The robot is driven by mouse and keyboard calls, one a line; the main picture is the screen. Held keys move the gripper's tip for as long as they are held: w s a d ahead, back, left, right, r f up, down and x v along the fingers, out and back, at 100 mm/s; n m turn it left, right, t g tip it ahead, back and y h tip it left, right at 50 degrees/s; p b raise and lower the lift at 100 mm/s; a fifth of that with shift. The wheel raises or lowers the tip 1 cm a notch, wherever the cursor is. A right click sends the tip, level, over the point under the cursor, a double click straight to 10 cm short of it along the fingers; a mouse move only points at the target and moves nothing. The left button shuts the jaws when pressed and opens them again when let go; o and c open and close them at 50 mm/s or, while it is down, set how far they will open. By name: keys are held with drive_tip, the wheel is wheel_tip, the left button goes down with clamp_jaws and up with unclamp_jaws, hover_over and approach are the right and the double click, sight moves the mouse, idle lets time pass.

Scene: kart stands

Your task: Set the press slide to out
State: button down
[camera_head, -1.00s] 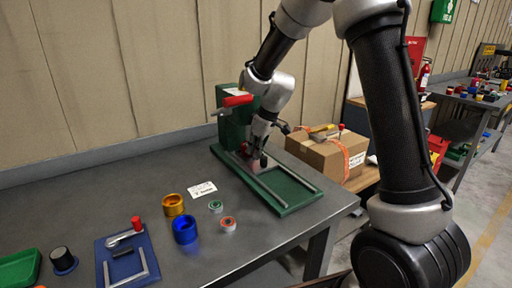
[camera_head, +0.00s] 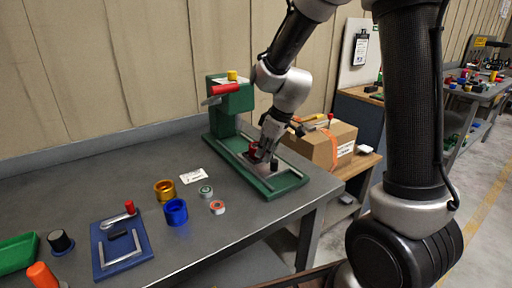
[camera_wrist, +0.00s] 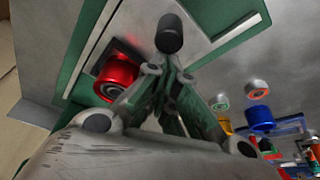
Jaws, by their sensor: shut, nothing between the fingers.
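The green press (camera_head: 226,118) stands at the back of the table, with a red-handled lever (camera_head: 225,89). Its green base (camera_head: 288,184) carries two pale rails toward the front right. A grey slide plate shows in the wrist view (camera_wrist: 125,22), with a red round knob (camera_wrist: 117,75) and a dark upright post (camera_wrist: 168,35). My gripper (camera_head: 262,157) is shut and empty, low over the base beside the red knob.
A gold ring (camera_head: 164,190), a blue cup (camera_head: 176,212) and two small rollers stand left of the base. A blue fixture (camera_head: 121,245) is at the front left. A cardboard box (camera_head: 325,145) sits beyond the table's right edge. Bare tabletop lies between.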

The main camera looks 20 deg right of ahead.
sight(271, 173)
drive_tip(key=shift+s+d, duration=0.25)
drive_tip(key=shift+s, duration=0.5)
drive_tip(key=shift+s+d, duration=0.25)
drive_tip(key=shift+s, duration=0.5)
drive_tip(key=shift+s+f, duration=0.1)
